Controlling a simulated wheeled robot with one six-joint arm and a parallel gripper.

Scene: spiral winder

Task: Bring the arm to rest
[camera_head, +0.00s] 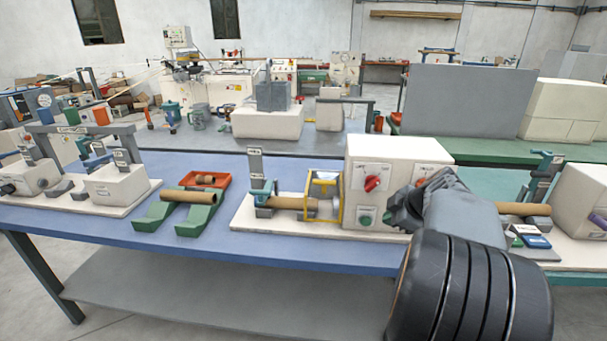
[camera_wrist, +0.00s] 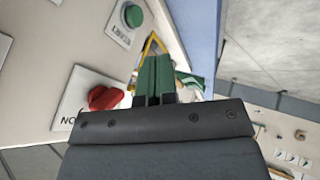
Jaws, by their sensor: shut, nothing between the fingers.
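My gripper (camera_wrist: 154,78) is shut and empty, its two green fingers side by side in the wrist view. In the head view my dark arm reaches in from the lower right, in front of the right part of the white winder box (camera_head: 385,160). The fingers are not clearly visible there. The box face carries a red knob (camera_head: 373,183) and a green button (camera_head: 365,220); in the wrist view the red knob (camera_wrist: 105,98) is left of my fingers and the green button (camera_wrist: 131,15) is beyond them. I see no contact with the box.
A yellow guard frame (camera_head: 323,196) and a brown tube (camera_head: 287,202) adjoin the box on its left. A green rack (camera_head: 196,219) holds another tube, with a red tray (camera_head: 207,182) behind. The blue tabletop (camera_head: 190,246) has clear room along its front edge.

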